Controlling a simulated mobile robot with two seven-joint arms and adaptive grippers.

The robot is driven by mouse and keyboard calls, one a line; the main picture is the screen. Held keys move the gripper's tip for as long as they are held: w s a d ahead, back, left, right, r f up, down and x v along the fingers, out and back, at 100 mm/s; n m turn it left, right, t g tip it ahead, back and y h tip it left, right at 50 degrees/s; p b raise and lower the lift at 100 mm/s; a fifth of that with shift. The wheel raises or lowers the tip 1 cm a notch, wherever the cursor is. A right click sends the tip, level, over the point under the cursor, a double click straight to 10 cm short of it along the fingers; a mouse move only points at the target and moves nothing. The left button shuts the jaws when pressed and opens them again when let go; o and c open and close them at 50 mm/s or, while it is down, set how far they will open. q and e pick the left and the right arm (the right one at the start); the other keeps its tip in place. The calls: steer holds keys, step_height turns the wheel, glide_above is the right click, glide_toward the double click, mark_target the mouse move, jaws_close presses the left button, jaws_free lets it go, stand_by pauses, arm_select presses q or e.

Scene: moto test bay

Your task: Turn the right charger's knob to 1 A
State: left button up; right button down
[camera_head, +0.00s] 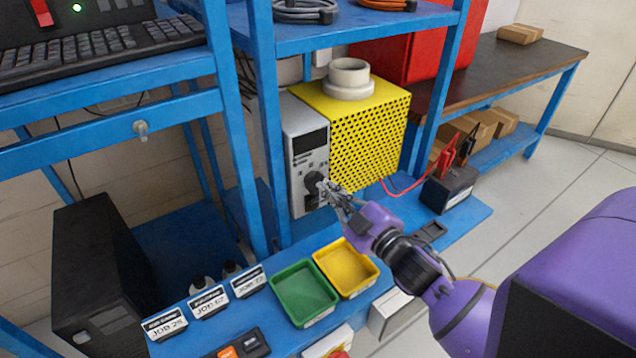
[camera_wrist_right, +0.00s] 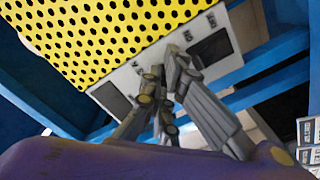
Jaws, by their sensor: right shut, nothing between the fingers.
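A charger (camera_head: 306,150) with a grey front panel and a dark display is joined to a yellow perforated housing (camera_head: 372,125). A dark round knob (camera_head: 312,180) sits on the panel below the display; its pointer setting is too small to read. My right gripper (camera_head: 326,188) is at the lower part of the panel, its fingertips at or just in front of the knob; I cannot tell whether they touch it. In the right wrist view the gripper (camera_wrist_right: 164,75) is shut and empty before the grey panel (camera_wrist_right: 128,80). My left gripper is not in view.
A blue post (camera_head: 268,130) stands left of the charger. Green (camera_head: 304,312) and yellow (camera_head: 345,284) trays and job cards (camera_head: 207,302) lie on the blue shelf in front. A black battery (camera_head: 449,187) with a red lead (camera_head: 407,191) stands to the right. A white ring-shaped object (camera_head: 349,78) is on top.

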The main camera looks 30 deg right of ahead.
steer(key=shift+w, duration=0.25)
stand_by(0.5)
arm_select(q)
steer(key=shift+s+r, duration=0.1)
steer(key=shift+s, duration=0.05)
arm_select(e)
steer(key=shift+w+r, duration=0.1)
steer(key=shift+r, duration=0.1)
